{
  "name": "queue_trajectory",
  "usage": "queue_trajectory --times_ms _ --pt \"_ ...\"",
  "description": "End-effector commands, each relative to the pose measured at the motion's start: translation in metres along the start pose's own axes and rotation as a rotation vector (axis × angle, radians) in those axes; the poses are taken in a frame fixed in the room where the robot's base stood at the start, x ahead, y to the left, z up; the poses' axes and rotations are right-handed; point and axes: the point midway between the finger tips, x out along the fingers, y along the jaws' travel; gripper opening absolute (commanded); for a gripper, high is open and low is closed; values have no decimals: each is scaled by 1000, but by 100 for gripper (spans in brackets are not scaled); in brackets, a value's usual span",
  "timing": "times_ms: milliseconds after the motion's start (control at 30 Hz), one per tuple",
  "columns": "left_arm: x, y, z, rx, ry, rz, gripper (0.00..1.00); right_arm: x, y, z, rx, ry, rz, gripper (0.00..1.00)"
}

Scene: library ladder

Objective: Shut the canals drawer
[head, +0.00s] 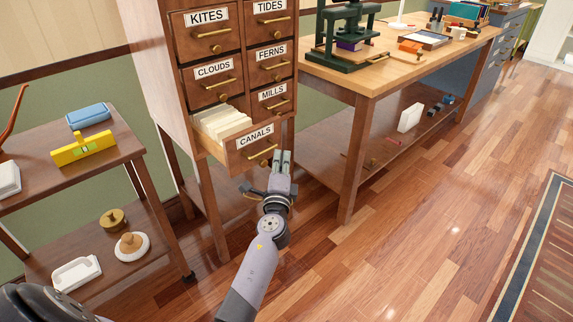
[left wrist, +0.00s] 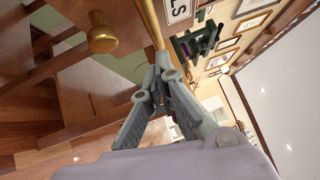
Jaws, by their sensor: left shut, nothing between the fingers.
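The canals drawer (head: 250,150) is the bottom drawer of the wooden card cabinet. It stands pulled out, with a row of cream cards (head: 220,122) showing inside. Its front has a CANALS label and a brass handle (head: 262,156). My left gripper (head: 282,158) is shut and empty, at the right end of the drawer front in the head view. In the left wrist view the shut fingertips (left wrist: 164,62) are close to a brass bar and knob (left wrist: 102,38); I cannot tell if they touch. My right gripper is not in view.
The drawers above, such as CLOUDS (head: 212,82) and MILLS (head: 274,98), are shut. A wooden workbench (head: 375,80) stands right of the cabinet, its front leg near my arm. A low shelf unit (head: 75,160) stands left. The floor in front is clear.

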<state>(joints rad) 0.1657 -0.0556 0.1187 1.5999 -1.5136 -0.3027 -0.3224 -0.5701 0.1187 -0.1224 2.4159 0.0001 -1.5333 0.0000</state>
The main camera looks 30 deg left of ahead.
Motion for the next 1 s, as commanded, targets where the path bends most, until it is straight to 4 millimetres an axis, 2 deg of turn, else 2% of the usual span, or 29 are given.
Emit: queue_trajectory --times_ms 467,600,667,700,1000 --pt "5 2 6 1 -1 0 0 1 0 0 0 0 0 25" --pt "20 6 21 1 -3 -1 0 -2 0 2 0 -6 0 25" --pt "29 9 31 3 -4 -1 0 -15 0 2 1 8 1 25" --pt "37 11 38 5 -5 -2 0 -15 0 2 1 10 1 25" --pt "87 26 88 2 -4 -2 0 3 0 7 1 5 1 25"
